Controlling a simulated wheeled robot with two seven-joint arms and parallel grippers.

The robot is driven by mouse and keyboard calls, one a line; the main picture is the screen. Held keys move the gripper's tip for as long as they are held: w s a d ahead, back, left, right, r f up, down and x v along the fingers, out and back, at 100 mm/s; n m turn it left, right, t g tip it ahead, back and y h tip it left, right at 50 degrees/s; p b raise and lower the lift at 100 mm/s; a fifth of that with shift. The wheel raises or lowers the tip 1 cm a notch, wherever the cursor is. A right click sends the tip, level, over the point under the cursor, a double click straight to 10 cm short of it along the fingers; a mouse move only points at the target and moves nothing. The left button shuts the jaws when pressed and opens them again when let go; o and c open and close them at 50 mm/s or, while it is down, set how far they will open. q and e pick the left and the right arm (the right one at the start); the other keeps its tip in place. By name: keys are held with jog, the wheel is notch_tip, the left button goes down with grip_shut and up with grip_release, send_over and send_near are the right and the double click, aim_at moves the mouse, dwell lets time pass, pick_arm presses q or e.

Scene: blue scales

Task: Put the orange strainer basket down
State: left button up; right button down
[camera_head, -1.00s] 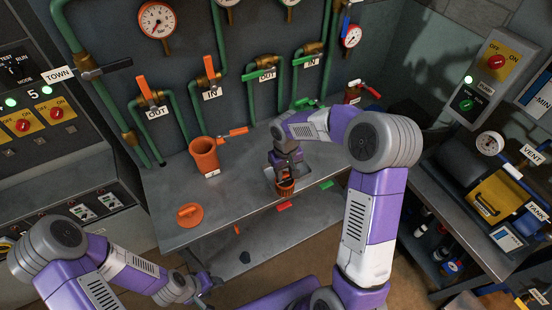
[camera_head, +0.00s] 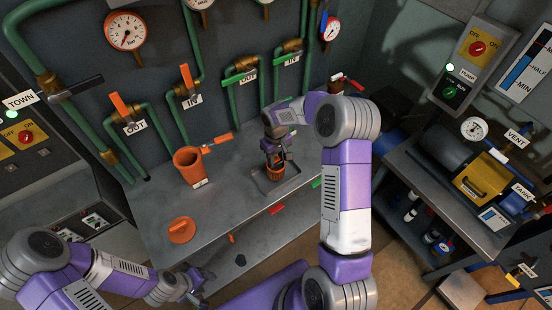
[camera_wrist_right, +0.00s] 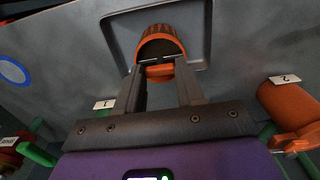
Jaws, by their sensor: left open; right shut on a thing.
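The orange strainer basket (camera_head: 275,173) is in my right gripper (camera_head: 276,158), over the shallow grey tray (camera_head: 291,181) on the metal bench. In the right wrist view the basket (camera_wrist_right: 160,44) sits between the two fingertips (camera_wrist_right: 160,62), with the tray's rim (camera_wrist_right: 205,38) around it. I cannot tell whether the basket touches the tray floor. My left gripper (camera_head: 197,283) is open and empty, low in front of the bench.
An orange pot (camera_head: 188,166) with a handle stands on the bench left of the tray. An orange lid (camera_head: 181,230) lies at the bench's front left. Green pipes and valves (camera_head: 124,108) line the back wall. A cart with a yellow case (camera_head: 487,172) stands at right.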

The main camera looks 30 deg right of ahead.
jog(key=shift+f, duration=0.65)
jog(key=shift+f, duration=0.15)
jog(key=c, duration=0.7)
grip_release()
jog(key=shift+r, duration=0.25)
notch_tip(320, 180, up, 12)
jog(key=shift+p, duration=0.45)
